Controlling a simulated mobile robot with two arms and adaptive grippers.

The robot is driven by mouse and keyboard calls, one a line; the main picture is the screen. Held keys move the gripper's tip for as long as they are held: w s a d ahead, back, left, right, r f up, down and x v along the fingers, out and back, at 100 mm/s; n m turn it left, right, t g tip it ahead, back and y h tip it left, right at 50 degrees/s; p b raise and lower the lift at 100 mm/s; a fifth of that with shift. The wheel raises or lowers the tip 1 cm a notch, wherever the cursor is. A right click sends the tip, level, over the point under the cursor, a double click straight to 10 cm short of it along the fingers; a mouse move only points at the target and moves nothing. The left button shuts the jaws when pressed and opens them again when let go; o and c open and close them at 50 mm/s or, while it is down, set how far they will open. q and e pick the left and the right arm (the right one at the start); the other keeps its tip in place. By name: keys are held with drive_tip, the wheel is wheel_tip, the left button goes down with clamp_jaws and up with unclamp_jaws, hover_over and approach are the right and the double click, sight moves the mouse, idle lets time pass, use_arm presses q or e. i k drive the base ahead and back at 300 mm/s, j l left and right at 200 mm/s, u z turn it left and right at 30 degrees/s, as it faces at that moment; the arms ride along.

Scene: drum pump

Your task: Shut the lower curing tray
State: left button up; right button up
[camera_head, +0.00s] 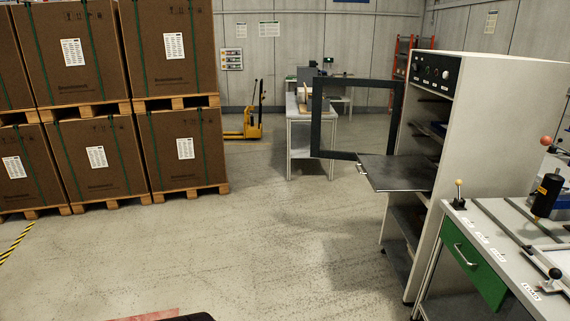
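A tall light-grey cabinet (498,120) with a dark control panel stands at the right. Its open front faces left, and a dark door frame (319,115) with an open middle stands swung out from it. A flat dark tray (395,173) sticks out of the cabinet to the left at about mid-height, below the door frame's lower edge. A small light handle shows at the tray's outer edge. Another dark tray or shelf (432,129) sits higher inside the cabinet, pushed in. The cabinet's inner depth is partly hidden by its side wall. Neither of my grippers is in view.
A workbench (512,245) with a green drawer and fixtures stands at the front right, beside the cabinet. Stacked brown boxes (95,155) on pallets fill the left. A yellow pallet truck (250,124) and a table (300,112) stand behind. The middle floor is clear.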

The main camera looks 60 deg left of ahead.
sight(385, 173)
drive_tip(key=u, duration=1.45)
drive_tip(key=z, duration=0.35)
drive_tip(key=i+j+z, duration=0.35)
drive_tip(key=i, duration=0.3)
drive_tip(key=i+j+z, duration=0.35)
drive_tip(key=i+j, duration=0.2)
drive_tip(key=j, duration=0.2)
